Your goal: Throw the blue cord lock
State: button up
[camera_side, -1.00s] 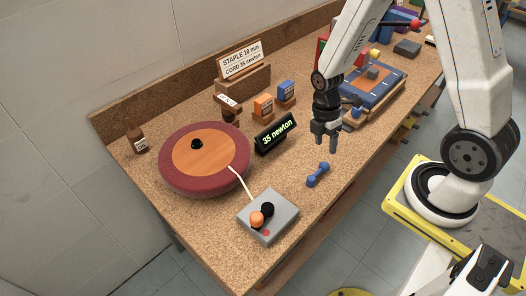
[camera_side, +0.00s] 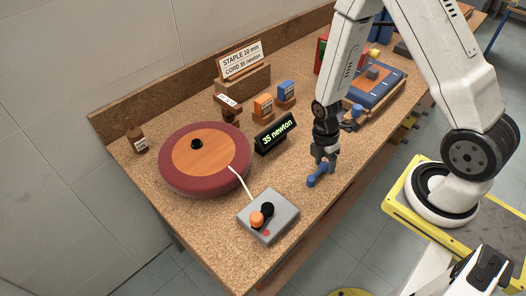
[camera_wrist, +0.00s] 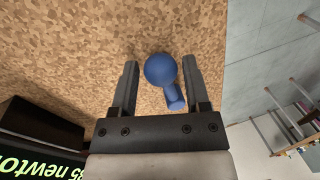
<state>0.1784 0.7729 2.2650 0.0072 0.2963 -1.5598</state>
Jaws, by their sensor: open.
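A grey box (camera_side: 284,217) carries an orange knob (camera_side: 257,218), a black knob and a red spot. A pale cord (camera_side: 240,183) runs from it to the round red seat (camera_side: 174,187).
A black display (camera_side: 275,133) reading "35 newton" stands left of my gripper. A sign (camera_side: 240,60) reads "STAPLE 10 mm, CORD 35 newton". Orange (camera_side: 264,107) and blue (camera_side: 286,92) small boxes stand behind.

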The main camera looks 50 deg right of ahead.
jog(key=shift+f, duration=0.15)
grip_shut()
dwell(1.4)
